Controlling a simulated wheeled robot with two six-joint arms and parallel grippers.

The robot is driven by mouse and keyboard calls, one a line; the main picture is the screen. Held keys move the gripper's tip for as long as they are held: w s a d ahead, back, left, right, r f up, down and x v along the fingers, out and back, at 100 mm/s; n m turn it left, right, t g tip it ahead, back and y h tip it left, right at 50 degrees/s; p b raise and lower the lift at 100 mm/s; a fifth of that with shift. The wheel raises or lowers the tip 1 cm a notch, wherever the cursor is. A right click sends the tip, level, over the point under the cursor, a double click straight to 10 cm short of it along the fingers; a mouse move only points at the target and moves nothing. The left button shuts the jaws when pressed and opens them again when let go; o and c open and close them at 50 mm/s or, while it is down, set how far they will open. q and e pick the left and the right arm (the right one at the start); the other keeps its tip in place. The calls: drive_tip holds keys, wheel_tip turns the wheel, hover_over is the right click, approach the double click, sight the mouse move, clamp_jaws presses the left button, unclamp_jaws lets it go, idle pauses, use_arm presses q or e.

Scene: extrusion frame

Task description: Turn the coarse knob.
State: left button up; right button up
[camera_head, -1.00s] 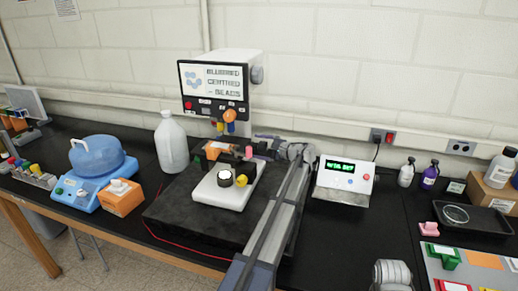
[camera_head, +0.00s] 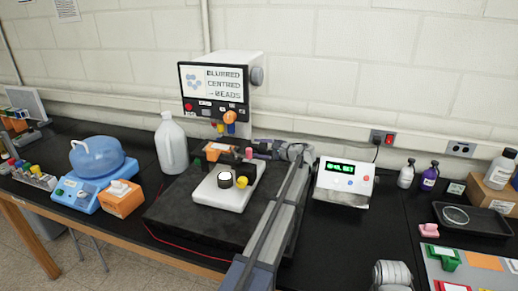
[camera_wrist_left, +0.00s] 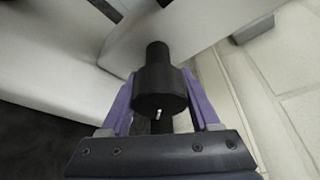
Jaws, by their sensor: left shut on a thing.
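The microscope (camera_head: 219,197) stands on a dark mat, with a screen (camera_head: 212,88) behind it reading "BLURRED CENTRED BEADS". My left gripper (camera_head: 254,149) reaches the microscope's right side, its purple fingers small in the head view. In the left wrist view, the coarse knob (camera_wrist_left: 160,92) is a black cylinder with a short white mark on its end face. A narrower black part sticks out beyond it. My left gripper (camera_wrist_left: 160,108) is shut on the knob, one purple finger on each side. The knob is hard to make out in the head view. My right gripper is out of view.
A white box with a green display (camera_head: 346,180) stands just right of my arm. A white jug (camera_head: 172,145) and a blue device (camera_head: 97,165) stand left. Bottles (camera_head: 406,174) and a black tray (camera_head: 474,222) lie farther right. The wall is close behind.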

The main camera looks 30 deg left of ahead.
use_arm(q)
drive_tip(key=shift+s+f+m+g+h, duration=0.15)
drive_tip(key=shift+m+g+h, duration=0.15)
drive_tip(key=shift+m, duration=0.3)
drive_tip(key=o, duration=1.3)
drive_tip(key=shift+o, duration=0.2)
drive_tip(key=shift+p, duration=0.3)
drive_tip(key=p+v, duration=0.2)
drive_tip(key=v, duration=0.6)
